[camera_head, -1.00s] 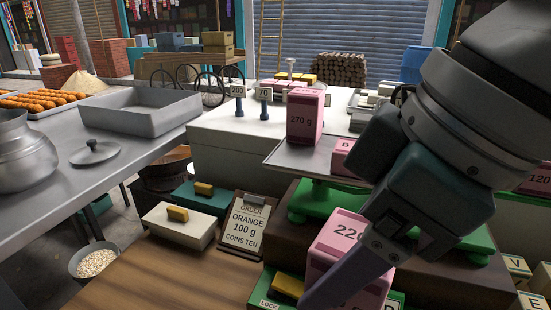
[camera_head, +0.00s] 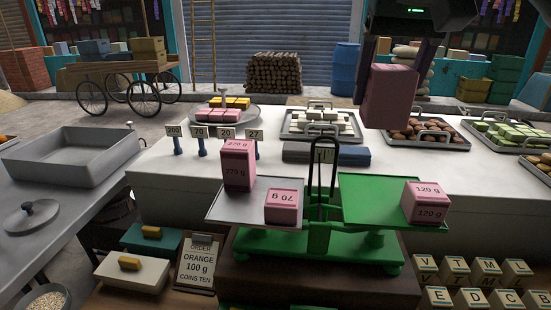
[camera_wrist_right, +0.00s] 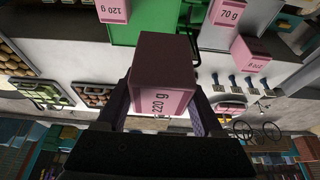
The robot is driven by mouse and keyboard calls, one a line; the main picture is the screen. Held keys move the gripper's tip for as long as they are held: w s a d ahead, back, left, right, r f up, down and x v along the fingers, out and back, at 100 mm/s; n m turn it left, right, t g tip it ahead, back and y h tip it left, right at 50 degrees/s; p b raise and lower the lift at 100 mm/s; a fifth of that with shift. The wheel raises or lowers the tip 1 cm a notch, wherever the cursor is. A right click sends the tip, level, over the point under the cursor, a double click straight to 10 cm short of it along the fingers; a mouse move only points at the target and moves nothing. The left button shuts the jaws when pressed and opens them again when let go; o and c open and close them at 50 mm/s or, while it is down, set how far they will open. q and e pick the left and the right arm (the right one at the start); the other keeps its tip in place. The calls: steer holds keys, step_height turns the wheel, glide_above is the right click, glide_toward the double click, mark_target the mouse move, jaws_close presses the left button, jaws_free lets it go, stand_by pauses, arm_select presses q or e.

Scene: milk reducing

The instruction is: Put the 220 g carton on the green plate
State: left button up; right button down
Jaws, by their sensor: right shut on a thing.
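The pink 220 g carton (camera_head: 390,97) is held in the air above the white counter, up and behind the green plate (camera_head: 365,203) in the head view. My right gripper (camera_head: 396,70) is shut on it; in the wrist view its two fingers (camera_wrist_right: 160,112) lie on either side of the carton (camera_wrist_right: 163,62), whose label reads 220 g. The green plate is the right pan of a green balance and bears a pink 120 g carton (camera_head: 427,203) at its right end. The left gripper is not in view.
The balance's grey left pan (camera_head: 236,211) bears a 270 g carton (camera_head: 238,166) and a 70 g carton (camera_head: 281,206). A black upright loop (camera_head: 322,150) stands between the pans. Trays of sweets (camera_head: 418,131) lie behind. The green plate's left and middle are clear.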

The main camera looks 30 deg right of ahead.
step_height(320, 180, down, 10)
steer(key=shift+s+f+p, duration=0.1)
steer(key=shift+f+p, duration=0.05)
steer(key=shift+p, duration=0.55)
step_height(320, 180, down, 5)
steer(key=shift+r, duration=0.1)
steer(key=shift+f, duration=0.2)
